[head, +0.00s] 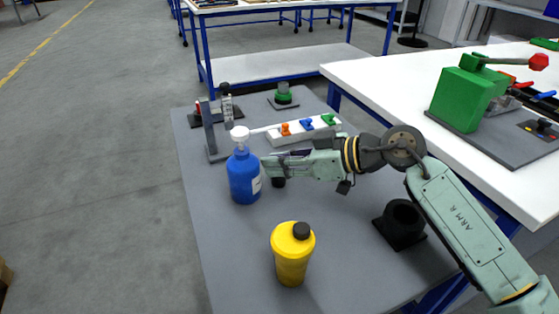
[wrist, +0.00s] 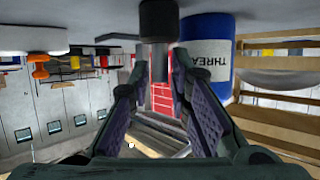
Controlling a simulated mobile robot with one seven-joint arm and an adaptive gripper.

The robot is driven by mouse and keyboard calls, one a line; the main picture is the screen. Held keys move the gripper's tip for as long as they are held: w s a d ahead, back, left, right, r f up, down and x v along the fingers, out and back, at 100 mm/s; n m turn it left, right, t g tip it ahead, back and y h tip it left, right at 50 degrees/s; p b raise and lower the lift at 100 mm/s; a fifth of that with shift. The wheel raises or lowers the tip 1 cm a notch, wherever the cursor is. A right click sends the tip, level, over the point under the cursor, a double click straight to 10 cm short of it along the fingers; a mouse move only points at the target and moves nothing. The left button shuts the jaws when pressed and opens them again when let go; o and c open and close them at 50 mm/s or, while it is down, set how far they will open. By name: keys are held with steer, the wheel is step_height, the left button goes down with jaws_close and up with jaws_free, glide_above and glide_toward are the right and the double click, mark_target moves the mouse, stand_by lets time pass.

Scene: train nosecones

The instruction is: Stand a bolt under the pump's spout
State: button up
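The pump is a blue bottle (head: 244,178) with a white pump head (head: 239,133); its thin white spout (head: 265,129) points right. It also shows upside down in the wrist view (wrist: 206,50), labelled "THREA…". My gripper (head: 272,168) is low, just right of the bottle. In the wrist view its fingertips (wrist: 161,62) are close together on both sides of a dark bolt (wrist: 160,20). They appear shut on its narrower part, its wide end towards the table. The bolt shows as a dark piece below my gripper in the head view (head: 278,183). Whether it touches the table is unclear.
A white rack (head: 290,139) with orange, blue and green pieces stands behind my gripper. A yellow bottle (head: 292,258) is in front, a black holder (head: 403,224) at right. Grey fixtures (head: 212,140) stand at back left. The grey table (head: 225,255) is clear at front left.

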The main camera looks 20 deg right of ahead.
steer(key=b+v, duration=0.2)
steer(key=v, duration=1)
steer(key=shift+r, duration=0.15)
